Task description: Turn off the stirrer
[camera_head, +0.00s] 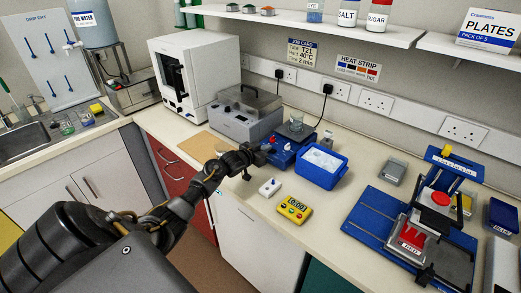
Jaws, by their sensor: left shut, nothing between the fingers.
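The stirrer (287,156) is a blue unit on the bench with small controls on its front, partly hidden by my gripper. A glass beaker (297,128) stands on top of it. My left gripper (265,148) is shut and empty, with its fingertips close to the left front of the stirrer. I cannot tell whether the tips touch a control. My right gripper is out of view.
A blue tub of white contents (322,164) stands right of the stirrer. A grey lidded bath (240,122) stands to its left. A white switch box (269,187) and yellow timer (294,209) lie in front. A blue press (408,227) is at the right.

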